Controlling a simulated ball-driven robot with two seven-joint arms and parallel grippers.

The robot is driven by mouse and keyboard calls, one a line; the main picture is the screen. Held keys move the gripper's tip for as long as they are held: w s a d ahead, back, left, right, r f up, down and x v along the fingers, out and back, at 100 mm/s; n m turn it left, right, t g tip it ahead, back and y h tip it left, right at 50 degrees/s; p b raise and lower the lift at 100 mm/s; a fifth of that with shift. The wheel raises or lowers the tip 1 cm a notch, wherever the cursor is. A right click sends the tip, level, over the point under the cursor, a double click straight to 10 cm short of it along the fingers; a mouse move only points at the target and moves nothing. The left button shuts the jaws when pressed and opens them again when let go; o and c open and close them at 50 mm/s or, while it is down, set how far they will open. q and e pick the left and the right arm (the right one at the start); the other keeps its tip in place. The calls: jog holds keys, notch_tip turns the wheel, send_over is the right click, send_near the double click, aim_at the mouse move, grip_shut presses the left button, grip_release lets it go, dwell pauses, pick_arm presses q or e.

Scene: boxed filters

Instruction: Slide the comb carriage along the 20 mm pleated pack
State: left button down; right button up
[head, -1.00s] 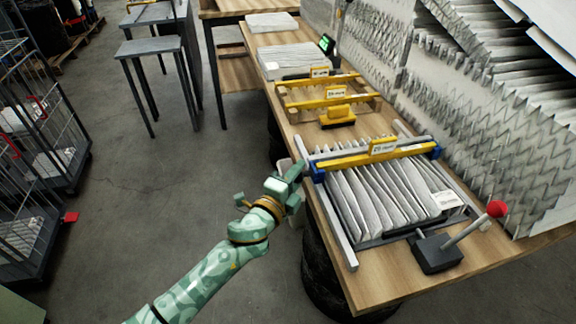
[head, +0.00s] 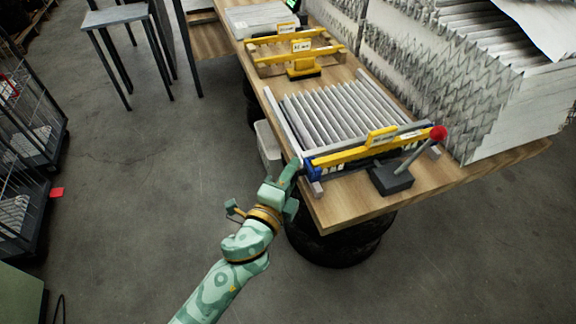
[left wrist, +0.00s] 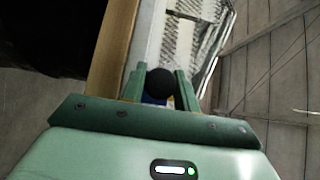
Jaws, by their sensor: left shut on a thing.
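The comb carriage (head: 350,155) is a yellow bar with a label tag and blue end blocks. It lies across the two grey rails at the near end of the frame. The white pleated pack (head: 325,115) lies between the rails beyond it, its pleats in even, parallel rows. My left gripper (head: 293,172) is at the carriage's left blue end, beside the table edge. In the left wrist view its fingers (left wrist: 160,88) are shut on a round black knob (left wrist: 159,82) with blue behind it. The exact contact is partly hidden. My right gripper is not in view.
A lever with a red ball (head: 438,133) on a black base (head: 390,178) stands by the carriage's right end. A second yellow-barred frame (head: 300,40) lies farther back. Tall pleated stacks (head: 480,95) line the right side. A pale bin (head: 268,145) is beside the table.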

pick_arm(q)
jog(key=shift+s+f, duration=0.1)
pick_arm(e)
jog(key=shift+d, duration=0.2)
pick_arm(q)
jog(key=c, duration=1.1)
grip_release()
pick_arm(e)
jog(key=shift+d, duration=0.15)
pick_arm(q)
jog(key=b+v, duration=0.1)
jog(key=v, duration=1.5)
jog(key=shift+s+b, duration=0.15)
jog(key=shift+b, duration=0.2)
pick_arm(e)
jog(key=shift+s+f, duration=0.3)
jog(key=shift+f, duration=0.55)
